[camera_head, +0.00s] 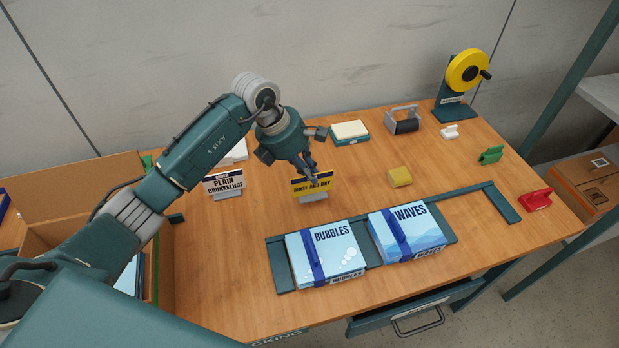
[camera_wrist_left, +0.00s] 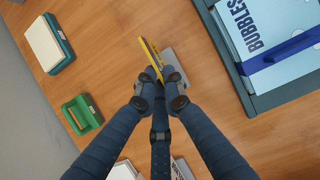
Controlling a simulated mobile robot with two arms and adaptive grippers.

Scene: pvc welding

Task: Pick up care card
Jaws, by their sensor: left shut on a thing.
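The care card (camera_head: 311,185), yellow with a dark band and the words "RINSE AND DRY", stands upright near the middle of the table, at a small grey stand (camera_head: 314,197). My left gripper (camera_head: 311,177) comes down from above and is shut on the card's top edge. In the left wrist view the fingers (camera_wrist_left: 160,80) close on the yellow card (camera_wrist_left: 151,54), seen nearly edge-on, with the grey stand (camera_wrist_left: 175,62) beside it. I cannot tell whether the card is clear of the stand. My right gripper is not in view.
Packs marked "BUBBLES" (camera_head: 327,257) and "WAVES" (camera_head: 408,233) lie in a teal frame in front. A "PLAIN BRUNKELHOF" sign (camera_head: 224,184) stands left, near an open cardboard box (camera_head: 82,187). A yellow block (camera_head: 400,176) and tape dispenser (camera_head: 467,74) are right.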

